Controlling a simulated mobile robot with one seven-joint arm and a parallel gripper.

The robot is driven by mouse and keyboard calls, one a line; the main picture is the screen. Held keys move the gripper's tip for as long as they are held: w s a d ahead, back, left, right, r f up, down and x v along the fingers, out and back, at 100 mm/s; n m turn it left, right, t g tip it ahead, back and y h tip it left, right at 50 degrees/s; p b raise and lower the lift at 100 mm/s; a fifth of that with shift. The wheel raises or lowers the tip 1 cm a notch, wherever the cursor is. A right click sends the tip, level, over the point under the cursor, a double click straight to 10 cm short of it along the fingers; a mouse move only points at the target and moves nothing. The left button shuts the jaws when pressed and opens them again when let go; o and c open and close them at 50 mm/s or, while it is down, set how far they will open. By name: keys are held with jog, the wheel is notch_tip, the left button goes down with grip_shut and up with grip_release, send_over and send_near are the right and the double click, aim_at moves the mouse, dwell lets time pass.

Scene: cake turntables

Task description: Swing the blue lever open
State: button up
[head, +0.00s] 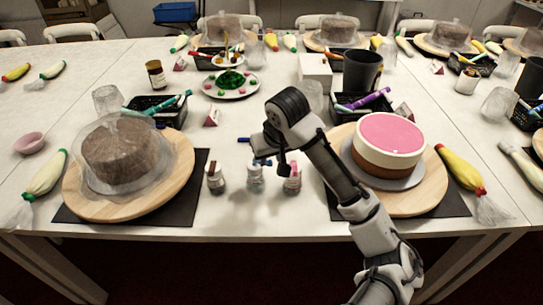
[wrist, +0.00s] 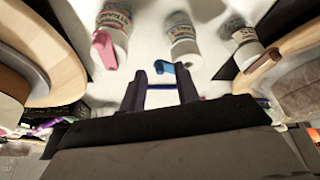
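Three small jars with side levers stand in a row at the table's front. The middle jar (head: 255,180) has the blue lever (wrist: 165,68), which juts from its cap in the wrist view. That jar also shows in the wrist view (wrist: 184,40). My gripper (wrist: 161,88) is open, its two dark fingers apart with nothing between them. The blue lever shows just past the fingertips, roughly in line with the gap; I cannot tell whether they touch. In the head view my arm hangs over the jars and mostly hides the fingers.
The pink-lever jar (head: 292,180) and the brown-lever jar (head: 215,179) stand close on either side. A covered brown cake (head: 122,150) on a wooden turntable is at left, a pink-topped cake (head: 390,135) at right. A blue pen lies behind the jars.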

jog(key=shift+f, duration=0.1)
grip_shut()
jog(key=shift+w+n, duration=0.15)
jog(key=shift+n, duration=0.15)
jog(key=shift+w+d+n+g+y+p, duration=0.15)
jog(key=shift+w+n+g+y+p, duration=0.2)
jog(key=shift+n, duration=0.6)
jog(key=shift+w+d+n+g+y+p, duration=0.1)
jog(key=shift+w+n+y, duration=0.3)
jog(key=shift+n, duration=0.6)
jog(key=shift+w+d+n+g+y+p, duration=0.2)
jog(key=shift+w+n, duration=0.3)
jog(key=shift+n, duration=0.45)
grip_release()
